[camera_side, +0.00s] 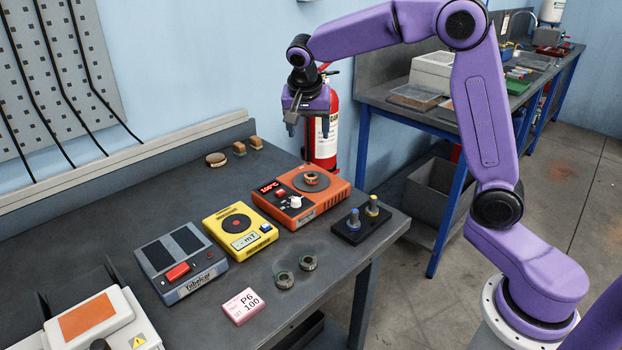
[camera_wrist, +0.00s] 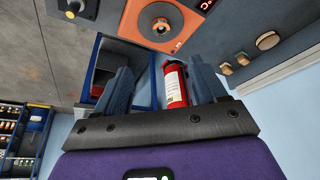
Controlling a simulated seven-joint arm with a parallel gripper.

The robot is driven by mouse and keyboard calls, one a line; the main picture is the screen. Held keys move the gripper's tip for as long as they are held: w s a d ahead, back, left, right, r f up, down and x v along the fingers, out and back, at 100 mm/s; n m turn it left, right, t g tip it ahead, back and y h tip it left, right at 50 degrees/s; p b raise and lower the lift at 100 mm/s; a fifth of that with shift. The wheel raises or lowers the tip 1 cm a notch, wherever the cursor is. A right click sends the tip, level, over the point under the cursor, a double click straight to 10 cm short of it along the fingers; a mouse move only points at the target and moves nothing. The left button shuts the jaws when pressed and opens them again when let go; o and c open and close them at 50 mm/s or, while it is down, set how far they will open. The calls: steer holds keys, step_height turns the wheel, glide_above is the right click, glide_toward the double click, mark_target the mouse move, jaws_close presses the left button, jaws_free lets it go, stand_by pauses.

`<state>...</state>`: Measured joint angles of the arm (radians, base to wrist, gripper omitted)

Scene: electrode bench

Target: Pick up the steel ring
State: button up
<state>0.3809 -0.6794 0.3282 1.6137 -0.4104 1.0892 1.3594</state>
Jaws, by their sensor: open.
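Two small greyish rings lie close together near the front edge of the bench in the side view: a left ring (camera_side: 284,280) and a right ring (camera_side: 308,262). A copper-toned ring (camera_side: 312,178) sits on the round plate of the orange hot plate (camera_side: 300,205); it also shows in the wrist view (camera_wrist: 161,27). I cannot tell surely which ring is steel. My gripper (camera_side: 308,124) hangs above the back right of the bench, open and empty, well clear of all the rings. Its two fingers show apart in the wrist view (camera_wrist: 163,75).
A yellow meter (camera_side: 240,232), a grey device with a red button (camera_side: 182,262) and a pink label block (camera_side: 243,306) stand left of the rings. A black block with two posts (camera_side: 360,222) stands right. A fire extinguisher (camera_side: 323,140) is behind the bench. Bare bench surrounds the rings.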

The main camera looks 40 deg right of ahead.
glide_above(311, 178)
steer(key=f, duration=0.7)
steer(key=s+a+f, duration=0.1)
steer(key=f, duration=0.2)
steer(key=shift+f, duration=0.3)
steer(key=shift+a+x, duration=0.15)
steer(key=shift+x, duration=1.35)
steer(key=shift+a+x, duration=0.1)
steer(key=shift+x, duration=1.4)
steer(key=shift+c, duration=0.3)
steer(key=c, duration=1.3)
steer(key=shift+o, duration=0.3)
